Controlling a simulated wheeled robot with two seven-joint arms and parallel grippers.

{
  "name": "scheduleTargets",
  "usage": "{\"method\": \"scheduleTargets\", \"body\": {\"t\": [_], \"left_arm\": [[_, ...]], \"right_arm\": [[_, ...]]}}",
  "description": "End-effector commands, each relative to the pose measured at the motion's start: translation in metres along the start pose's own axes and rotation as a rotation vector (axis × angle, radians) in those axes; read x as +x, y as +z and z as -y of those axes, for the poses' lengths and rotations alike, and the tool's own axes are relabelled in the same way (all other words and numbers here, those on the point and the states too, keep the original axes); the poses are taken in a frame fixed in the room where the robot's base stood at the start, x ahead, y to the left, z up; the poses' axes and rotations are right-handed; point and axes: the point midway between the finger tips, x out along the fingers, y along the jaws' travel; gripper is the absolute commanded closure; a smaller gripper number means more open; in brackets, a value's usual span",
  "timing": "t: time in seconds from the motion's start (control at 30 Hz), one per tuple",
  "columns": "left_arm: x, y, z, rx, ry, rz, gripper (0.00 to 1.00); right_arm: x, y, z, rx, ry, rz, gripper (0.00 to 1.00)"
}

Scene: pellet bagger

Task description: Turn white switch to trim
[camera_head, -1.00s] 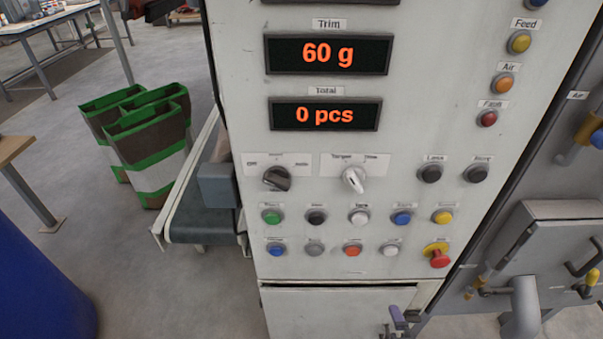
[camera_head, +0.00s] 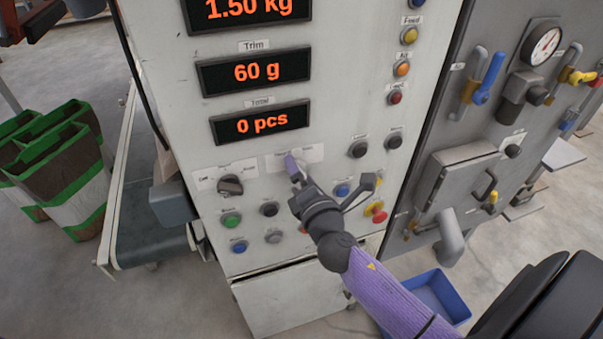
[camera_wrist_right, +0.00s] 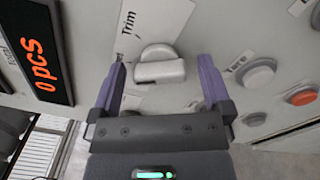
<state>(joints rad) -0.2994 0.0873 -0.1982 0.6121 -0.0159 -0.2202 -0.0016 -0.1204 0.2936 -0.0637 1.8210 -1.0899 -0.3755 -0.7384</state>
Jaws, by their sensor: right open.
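The white switch (camera_wrist_right: 160,66) is a rotary knob on the panel's white label plate, with the word "Trim" beside it in the right wrist view. In the head view my right gripper hides the knob, and the label plate (camera_head: 311,154) shows around it. My right gripper (camera_head: 291,162) is at the panel in front of the knob. In the right wrist view the open fingers of my right gripper (camera_wrist_right: 160,80) stand on either side of the knob, with gaps showing. Which way the pointer faces is hard to tell. My left gripper is not in view.
A black selector (camera_head: 230,186) sits left of the knob. Coloured buttons lie below, including a green one (camera_head: 231,220) and a red mushroom button (camera_head: 379,217). The Trim display (camera_head: 254,72) reads 60 g. A conveyor (camera_head: 140,220) and blue bin (camera_head: 435,296) stand nearby.

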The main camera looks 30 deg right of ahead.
Motion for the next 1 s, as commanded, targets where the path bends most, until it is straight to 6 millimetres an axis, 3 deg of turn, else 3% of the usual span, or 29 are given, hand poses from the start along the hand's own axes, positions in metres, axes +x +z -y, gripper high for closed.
{"method": "scheduleTargets", "body": {"t": [0.17, 0.57, 1.0], "left_arm": [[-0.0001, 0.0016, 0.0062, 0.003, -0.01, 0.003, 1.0], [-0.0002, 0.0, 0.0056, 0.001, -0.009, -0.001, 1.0], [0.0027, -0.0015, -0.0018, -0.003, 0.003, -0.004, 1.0]], "right_arm": [[-0.0002, -0.0002, 0.0001, 0.0, 0.0, -0.001, 0.02], [-0.0005, -0.0002, 0.0003, 0.0, -0.001, -0.001, 0.87], [-0.0008, -0.0007, 0.0014, 0.12, -0.002, 0.0, 0.88]]}}
